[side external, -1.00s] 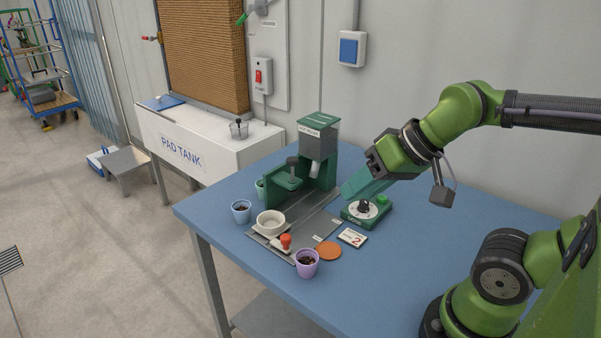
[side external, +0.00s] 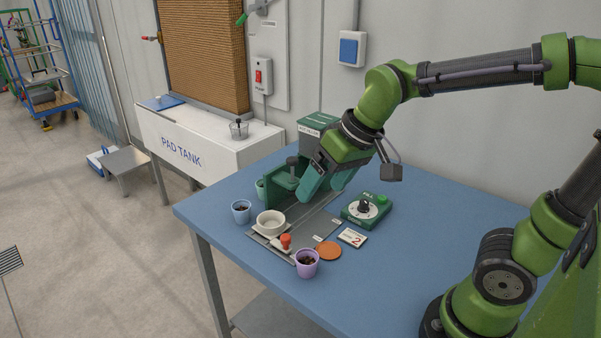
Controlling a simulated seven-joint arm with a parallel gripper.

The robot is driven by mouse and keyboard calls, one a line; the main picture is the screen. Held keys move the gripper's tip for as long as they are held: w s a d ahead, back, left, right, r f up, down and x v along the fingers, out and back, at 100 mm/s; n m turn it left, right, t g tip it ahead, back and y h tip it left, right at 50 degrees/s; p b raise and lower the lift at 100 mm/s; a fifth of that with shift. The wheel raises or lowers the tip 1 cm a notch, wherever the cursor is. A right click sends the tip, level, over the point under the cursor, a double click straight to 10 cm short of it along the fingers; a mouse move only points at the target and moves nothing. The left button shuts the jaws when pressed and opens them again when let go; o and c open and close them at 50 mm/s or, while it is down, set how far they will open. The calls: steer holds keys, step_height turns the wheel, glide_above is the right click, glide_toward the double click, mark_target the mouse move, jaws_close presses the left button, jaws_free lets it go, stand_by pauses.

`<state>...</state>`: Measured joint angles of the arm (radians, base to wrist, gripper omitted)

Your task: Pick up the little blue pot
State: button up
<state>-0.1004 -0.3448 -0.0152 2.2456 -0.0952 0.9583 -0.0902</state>
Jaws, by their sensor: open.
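The little blue pot (side external: 241,212) stands upright on the blue table near its left edge, with dark stuff inside. My gripper (side external: 318,196) is open, its green fingers pointing down over the machine's grey base, to the right of the blue pot and apart from it. Nothing shows between the fingers. The gripper hides part of the green machine (side external: 284,181).
A white bowl (side external: 270,223) stands on the grey tray, between the blue pot and a red-knobbed tool (side external: 286,243). A purple pot (side external: 307,263), an orange disc (side external: 329,251), a number card (side external: 352,237) and a green dial box (side external: 367,209) are nearby. A green pot (side external: 261,189) stands behind.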

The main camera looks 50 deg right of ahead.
mark_target(239, 203)
steer(key=w+a+f+n+g+h, duration=0.1)
steer(key=w+a+f+n+h, duration=0.15)
steer(key=w+n, duration=1)
steer(key=w+a+f+n+g+h, duration=0.15)
steer(key=w+n+h, duration=0.25)
steer(key=w+n, duration=0.85)
steer(key=shift+m+g+y, duration=0.25)
steer(key=shift+m+y, duration=0.1)
steer(key=shift+m, duration=0.05)
steer(key=x, duration=1.1)
steer(key=w+x, duration=0.1)
steer(key=x, duration=0.5)
steer(key=shift+w+d+f, duration=0.1)
steer(key=shift+d+f, duration=0.05)
steer(key=shift+d, duration=0.15)
steer(key=c, duration=1.1)
